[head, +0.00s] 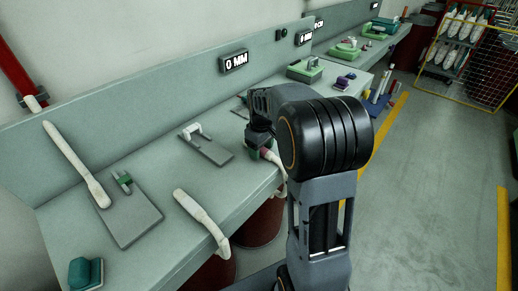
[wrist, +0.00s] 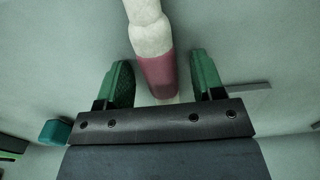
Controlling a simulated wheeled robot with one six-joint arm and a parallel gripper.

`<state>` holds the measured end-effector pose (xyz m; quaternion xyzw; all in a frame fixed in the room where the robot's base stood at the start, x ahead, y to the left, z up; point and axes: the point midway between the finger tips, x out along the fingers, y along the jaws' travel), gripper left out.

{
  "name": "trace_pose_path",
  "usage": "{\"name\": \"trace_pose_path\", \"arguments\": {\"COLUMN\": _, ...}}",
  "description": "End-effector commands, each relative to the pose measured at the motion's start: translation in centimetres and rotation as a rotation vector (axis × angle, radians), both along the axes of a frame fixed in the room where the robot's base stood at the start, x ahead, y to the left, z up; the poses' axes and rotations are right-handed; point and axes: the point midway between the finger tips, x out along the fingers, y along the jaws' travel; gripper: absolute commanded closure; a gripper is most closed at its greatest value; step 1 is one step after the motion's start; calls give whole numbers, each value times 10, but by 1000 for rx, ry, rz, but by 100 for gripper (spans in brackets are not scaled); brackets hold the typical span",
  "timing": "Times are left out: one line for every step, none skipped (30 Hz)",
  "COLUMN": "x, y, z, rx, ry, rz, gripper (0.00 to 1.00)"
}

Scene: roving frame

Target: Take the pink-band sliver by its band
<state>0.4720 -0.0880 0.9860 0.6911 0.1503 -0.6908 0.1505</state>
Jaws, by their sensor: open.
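The pink-band sliver is a thick white strand (wrist: 147,32) with a dull pink band (wrist: 157,76) around it. In the wrist view the strand comes in from the top edge, and the band lies between the two green fingers. My gripper (wrist: 161,66) is open, with a visible gap on each side of the band. In the head view my gripper (head: 262,148) is low at the bench's front edge, partly hidden by my arm. There the band (head: 266,154) shows beside the fingers and the white strand (head: 279,172) droops over the edge.
Another white strand (head: 203,220) hangs over the bench edge (head: 160,262). One more (head: 75,165) lies by a grey plate with a green clip (head: 130,225). A grey plate with a white clip (head: 212,149) lies left of my gripper. A teal block (head: 86,272) sits nearest.

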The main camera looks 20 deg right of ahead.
Motion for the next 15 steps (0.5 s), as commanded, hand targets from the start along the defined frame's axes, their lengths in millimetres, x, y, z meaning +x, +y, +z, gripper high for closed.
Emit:
{"name": "trace_pose_path", "arguments": {"x": 0, "y": 0, "z": 0, "rx": 0, "ry": 0, "rz": 0, "gripper": 38}}
{"name": "trace_pose_path", "arguments": {"x": 0, "y": 0, "z": 0, "rx": 0, "ry": 0, "rz": 0, "gripper": 38}}
{"name": "trace_pose_path", "arguments": {"x": 0, "y": 0, "z": 0, "rx": 0, "ry": 0, "rz": 0, "gripper": 40}}
{"name": "trace_pose_path", "arguments": {"x": 0, "y": 0, "z": 0, "rx": 0, "ry": 0, "rz": 0, "gripper": 43}}
{"name": "trace_pose_path", "arguments": {"x": 0, "y": 0, "z": 0, "rx": 0, "ry": 0, "rz": 0, "gripper": 46}}
{"name": "trace_pose_path", "arguments": {"x": 0, "y": 0, "z": 0, "rx": 0, "ry": 0, "rz": 0, "gripper": 50}}
{"name": "trace_pose_path", "arguments": {"x": 0, "y": 0, "z": 0, "rx": 0, "ry": 0, "rz": 0, "gripper": 53}}
{"name": "trace_pose_path", "arguments": {"x": 0, "y": 0, "z": 0, "rx": 0, "ry": 0, "rz": 0, "gripper": 56}}
{"name": "trace_pose_path", "arguments": {"x": 0, "y": 0, "z": 0, "rx": 0, "ry": 0, "rz": 0, "gripper": 59}}
{"name": "trace_pose_path", "arguments": {"x": 0, "y": 0, "z": 0, "rx": 0, "ry": 0, "rz": 0, "gripper": 62}}
{"name": "trace_pose_path", "arguments": {"x": 0, "y": 0, "z": 0, "rx": 0, "ry": 0, "rz": 0, "gripper": 65}}
{"name": "trace_pose_path", "arguments": {"x": 0, "y": 0, "z": 0, "rx": 0, "ry": 0, "rz": 0, "gripper": 69}}
{"name": "trace_pose_path", "arguments": {"x": 0, "y": 0, "z": 0, "rx": 0, "ry": 0, "rz": 0, "gripper": 72}}
{"name": "trace_pose_path", "arguments": {"x": 0, "y": 0, "z": 0, "rx": 0, "ry": 0, "rz": 0, "gripper": 75}}
{"name": "trace_pose_path", "arguments": {"x": 0, "y": 0, "z": 0, "rx": 0, "ry": 0, "rz": 0, "gripper": 78}}
